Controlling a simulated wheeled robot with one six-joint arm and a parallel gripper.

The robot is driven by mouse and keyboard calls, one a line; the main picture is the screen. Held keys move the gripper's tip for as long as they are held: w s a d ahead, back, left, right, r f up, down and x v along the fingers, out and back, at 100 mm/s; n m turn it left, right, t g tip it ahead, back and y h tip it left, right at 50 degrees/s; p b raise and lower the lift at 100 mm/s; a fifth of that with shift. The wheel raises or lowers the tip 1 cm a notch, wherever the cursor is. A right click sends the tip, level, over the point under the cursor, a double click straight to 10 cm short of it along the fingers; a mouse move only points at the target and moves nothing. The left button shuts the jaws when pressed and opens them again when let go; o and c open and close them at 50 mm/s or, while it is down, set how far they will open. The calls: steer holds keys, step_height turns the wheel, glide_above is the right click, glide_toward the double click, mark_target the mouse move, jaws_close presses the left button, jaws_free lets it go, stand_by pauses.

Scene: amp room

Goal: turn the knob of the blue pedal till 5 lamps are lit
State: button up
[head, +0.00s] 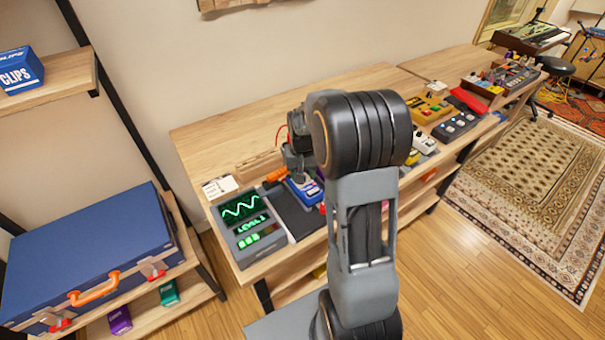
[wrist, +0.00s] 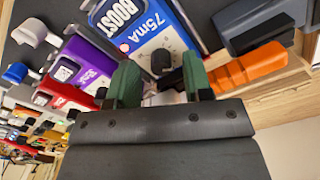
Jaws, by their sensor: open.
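In the wrist view the blue pedal (wrist: 172,30) fills the top middle and reads BOOST 75mA. Its dark round knob (wrist: 160,60) shows just beyond and between my green fingertips. My gripper (wrist: 160,80) is open, one finger to each side of the knob; I cannot tell whether either touches it. The meter (head: 247,228) left of the mat shows a green wave, a LEVEL readout and a short row of lit green lamps, about 3.
An orange tool (wrist: 245,68) lies close to the right finger in the wrist view. A purple pedal (wrist: 88,72) and other pedals stand close on the left. A yellow pedal (head: 428,108) is farther along the bench. The dark mat (head: 292,214) has bare room.

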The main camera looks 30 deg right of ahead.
step_height(320, 180, up, 7)
steer(key=p, duration=0.5)
steer(key=shift+r, duration=0.1)
steer(key=shift+b, duration=0.3)
steer(key=shift+c, duration=0.7)
steer(key=shift+w+d+r+t+b, duration=0.15)
steer(key=shift+w+r+t+b, duration=0.15)
steer(key=shift+w+r+b, duration=0.3)
steer(key=shift+c, duration=0.7)
steer(key=f+n, duration=0.6)
steer(key=s+f+n, duration=0.1)
steer(key=f+n, duration=0.2)
steer(key=shift+f, duration=0.2)
steer(key=shift+c, duration=0.2)
